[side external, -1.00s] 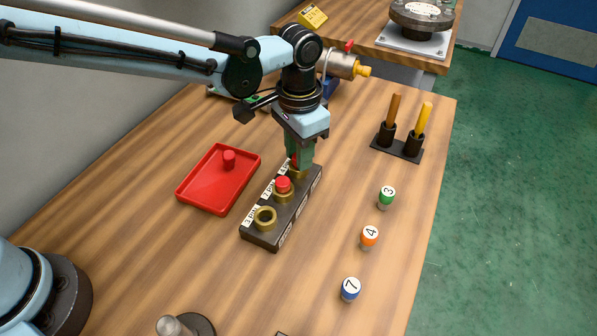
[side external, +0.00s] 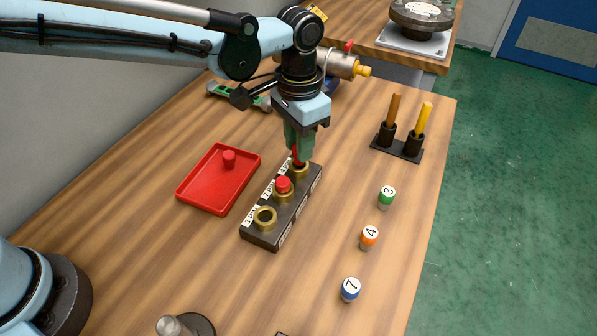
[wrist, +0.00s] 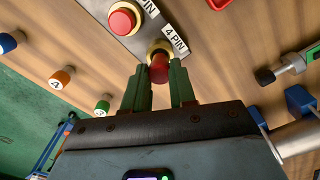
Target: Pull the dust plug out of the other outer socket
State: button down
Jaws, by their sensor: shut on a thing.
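The dark socket block (side external: 262,236) stands on the bench with three brass sockets in a row. The near outer socket (side external: 265,219) is open and empty. The middle socket holds a red plug (side external: 283,184), also seen in the wrist view (wrist: 122,20). My gripper (side external: 299,152) is over the far outer socket (side external: 299,173), fingers pointing down. It is shut on that socket's red dust plug (wrist: 158,70), beside the "4 PIN" label (wrist: 175,40). The plug shows above the brass rim; I cannot tell whether its lower end is clear.
A red tray (side external: 214,194) left of the block holds one red plug (side external: 229,159). Numbered connectors, green (side external: 387,197), orange (side external: 369,237) and blue (side external: 350,289), stand to the right. A black rack (side external: 397,148) with two handles stands behind them. Bench between block and connectors is clear.

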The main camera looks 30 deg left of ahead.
jog(key=shift+r, duration=1.25)
